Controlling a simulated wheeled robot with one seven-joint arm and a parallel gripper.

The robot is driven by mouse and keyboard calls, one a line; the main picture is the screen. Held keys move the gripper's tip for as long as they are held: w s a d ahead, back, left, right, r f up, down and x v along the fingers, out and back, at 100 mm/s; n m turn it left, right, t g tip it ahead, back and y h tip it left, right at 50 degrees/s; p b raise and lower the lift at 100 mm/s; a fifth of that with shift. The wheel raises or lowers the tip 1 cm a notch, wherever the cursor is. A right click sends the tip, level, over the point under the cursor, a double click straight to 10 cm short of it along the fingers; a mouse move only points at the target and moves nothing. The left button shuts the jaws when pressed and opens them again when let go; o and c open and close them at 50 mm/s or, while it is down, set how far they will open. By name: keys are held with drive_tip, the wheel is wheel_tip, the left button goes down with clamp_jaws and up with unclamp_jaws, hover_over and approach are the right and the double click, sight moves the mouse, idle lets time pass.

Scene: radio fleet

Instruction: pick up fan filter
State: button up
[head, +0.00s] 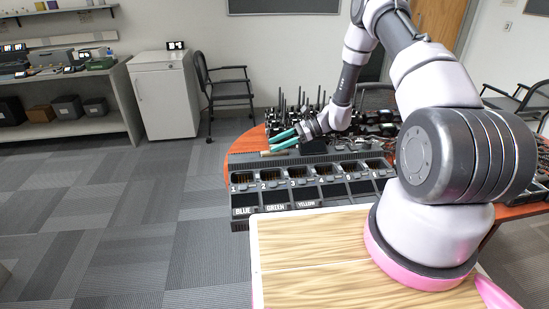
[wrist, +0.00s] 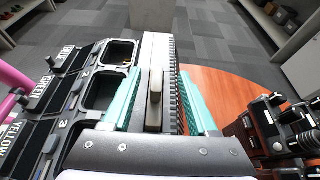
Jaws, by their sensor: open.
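My gripper (head: 282,139) is over the back edge of the charger rack, its teal fingers apart. In the wrist view my gripper (wrist: 161,85) has a small grey-brown upright tab (wrist: 154,87) between its fingers, with no clear contact. The tab stands on a long light-grey strip with a dark ribbed edge (wrist: 175,60), along the back of the rack. This tab looks like the handle of the fan filter, but I cannot be sure. In the head view a small tan piece (head: 274,153) shows just below the fingers. The gripper body hides the near end of the strip.
The charger rack (head: 310,204) has numbered bays and trays labelled BLUE, GREEN and YELLOW. Several black radios (head: 300,118) stand behind it on the round red-brown table (head: 240,143). More black devices (wrist: 290,130) stand at right in the wrist view. Some tabletop between is clear.

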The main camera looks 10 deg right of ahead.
sight(266, 152)
drive_tip(key=x, duration=0.4)
drive_tip(key=shift+s+a+f, duration=0.2)
drive_tip(key=shift+a+f, duration=0.05)
drive_tip(key=shift+f, duration=0.15)
clamp_jaws()
drive_tip(key=shift+r, duration=0.15)
